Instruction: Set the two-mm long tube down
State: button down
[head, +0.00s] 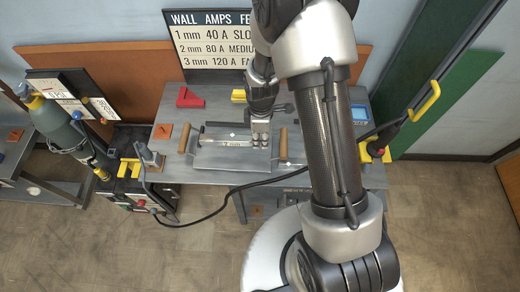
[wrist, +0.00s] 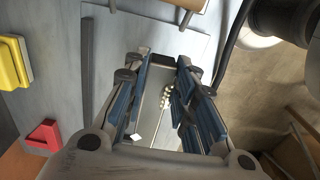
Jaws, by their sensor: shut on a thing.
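The long tube (head: 228,142), marked "2 mm", is a pale, thin length lying across a grey tray (head: 225,162) with wooden handles. My gripper (head: 261,139) is over the right part of the tray, at the tube's right end, shut on it. I cannot tell whether the tube touches the tray. In the wrist view my gripper (wrist: 160,105) shows two blue-padded fingers with a gap between them; the tube is hard to make out there.
The grey table (head: 210,97) holds a red angle piece (head: 188,98) behind the tray and an orange piece (head: 163,131) to its left. A black cable (head: 225,203) hangs along the front. A gas cylinder (head: 55,125) stands at the left.

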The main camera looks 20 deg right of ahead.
aim_at(261, 153)
jog(key=shift+w+f+b, duration=0.1)
jog(key=shift+f+b, duration=0.75)
jog(key=shift+f, duration=2.65)
jog(key=shift+f, duration=0.1)
jog(key=c, duration=1.3)
grip_release()
notch_tip(261, 153, up, 13)
jog(key=p, duration=0.4)
jog(key=shift+f, duration=0.2)
jog(key=s+r+m+t, duration=0.1)
jog(key=s+r+m, duration=0.25)
jog(key=r, duration=0.65)
jog(key=s+r+m+t, duration=0.1)
jog(key=s+r+m, duration=0.25)
jog(key=r, duration=0.65)
jog(key=s+r+m+t, duration=0.1)
jog(key=s+r+m, duration=0.1)
jog(key=s, duration=0.2)
jog(key=s+r+m, duration=0.3)
jog(key=s, duration=0.1)
jog(key=s+r+m+t, duration=0.1)
jog(key=s+r+m, duration=0.1)
jog(key=s, duration=0.3)
jog(key=shift+s+d+r+t, duration=0.1)
jog(key=shift+d+r+t, duration=0.2)
jog(key=shift+r, duration=0.4)
